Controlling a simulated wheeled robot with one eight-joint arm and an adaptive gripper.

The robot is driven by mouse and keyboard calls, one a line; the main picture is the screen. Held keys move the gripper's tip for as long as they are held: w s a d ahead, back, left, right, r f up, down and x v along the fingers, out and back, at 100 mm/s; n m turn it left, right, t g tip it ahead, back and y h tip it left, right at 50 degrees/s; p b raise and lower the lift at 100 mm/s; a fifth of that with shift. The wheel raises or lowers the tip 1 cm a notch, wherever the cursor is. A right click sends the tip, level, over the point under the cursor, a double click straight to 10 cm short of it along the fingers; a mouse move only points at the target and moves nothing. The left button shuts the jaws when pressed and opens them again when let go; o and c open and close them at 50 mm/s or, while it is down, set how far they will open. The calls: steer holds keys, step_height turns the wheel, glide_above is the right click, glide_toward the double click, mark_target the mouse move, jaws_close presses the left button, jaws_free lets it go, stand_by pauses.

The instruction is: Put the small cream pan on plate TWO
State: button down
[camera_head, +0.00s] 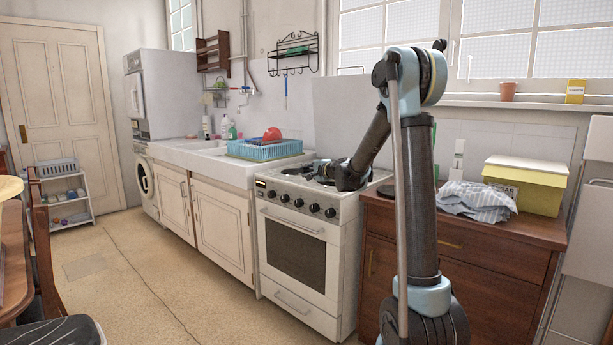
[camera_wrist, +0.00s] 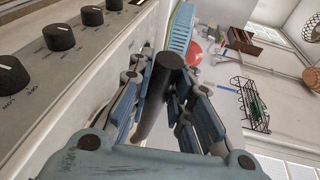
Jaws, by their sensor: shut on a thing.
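My gripper (camera_wrist: 165,80) is shut on a dark, rounded bar that looks like a pan handle (camera_wrist: 157,100), with blue-padded fingers on both sides of it. The cream body of the pan cannot be made out in either view. Dark burners show on the cooker top, but the plate numbers cannot be read there and plate TWO cannot be told apart.
The cooker's knobs (camera_wrist: 59,37) line its front edge, close beside my gripper. A blue dish rack (camera_head: 264,149) with a red item stands left of the cooker. A wooden dresser (camera_head: 490,245) at the right bears a yellow box (camera_head: 535,190) and a striped cloth (camera_head: 476,201).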

steer(key=shift+f, duration=0.4)
steer(key=c, duration=1.5)
jaws_free()
steer(key=shift+d, duration=0.1)
steer(key=shift+o, duration=0.2)
steer(key=v, duration=1.2)
steer(key=s+d+f+n+g+h, duration=0.3)
steer(key=s+d+f, duration=0.4)
steer(key=s, duration=0.8)
steer(key=s+d+f+n+g+h, duration=0.3)
steer(key=s+d+f, duration=0.3)
steer(key=s, duration=1)
steer(key=s+d+f+n+g+h, duration=0.3)
steer(key=s+d+f, duration=0.4)
steer(key=s, duration=0.9)
steer(key=shift+d+f+n+g+h, duration=0.4)
steer(key=shift+d+n+g, duration=0.15)
steer(key=shift+n, duration=0.45)
